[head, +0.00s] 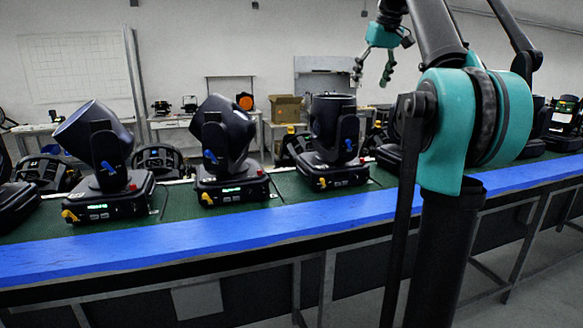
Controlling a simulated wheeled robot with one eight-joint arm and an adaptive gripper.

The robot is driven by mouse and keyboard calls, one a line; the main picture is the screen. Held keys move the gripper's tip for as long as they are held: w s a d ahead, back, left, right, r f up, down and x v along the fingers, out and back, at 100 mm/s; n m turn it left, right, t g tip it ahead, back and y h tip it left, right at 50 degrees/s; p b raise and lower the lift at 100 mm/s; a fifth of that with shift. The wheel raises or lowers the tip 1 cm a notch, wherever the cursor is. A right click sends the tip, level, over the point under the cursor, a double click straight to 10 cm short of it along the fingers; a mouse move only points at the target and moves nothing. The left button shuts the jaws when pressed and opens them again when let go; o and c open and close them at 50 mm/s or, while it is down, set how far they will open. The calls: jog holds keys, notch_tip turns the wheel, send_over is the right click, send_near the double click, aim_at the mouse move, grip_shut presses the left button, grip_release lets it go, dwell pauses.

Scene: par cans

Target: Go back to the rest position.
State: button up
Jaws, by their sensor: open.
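My gripper (373,68) hangs from the teal wrist at the top of the head view, right of centre. Its two dark fingers are spread apart with nothing between them. It is raised above the bench, in the picture just above and right of one black par can (335,128). A second par can (222,135) stands left of that one, tilted on its base. A third par can (93,142) stands further left with its head tilted. My arm's teal joint and black links fill the right side and hide part of the bench.
The long bench (200,238) has a blue front edge and a green top. More black fixtures stand at its far left and at the right behind my arm. A cardboard box (286,108) sits on a table at the back. The air around my gripper looks clear.

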jog(key=s+a+f+m, duration=0.1)
jog(key=s+f, duration=0.1)
jog(key=f, duration=1.2)
jog(key=s+a+f+m, duration=0.1)
jog(key=f, duration=1.3)
jog(key=s+f, duration=1.2)
jog(key=f, duration=0.2)
jog(key=s+a+f+m+h, duration=0.1)
jog(key=s+f, duration=1.1)
jog(key=f, duration=0.3)
jog(key=shift+a+f, duration=0.2)
jog(key=shift+a, duration=0.1)
jog(key=shift+c, duration=0.3)
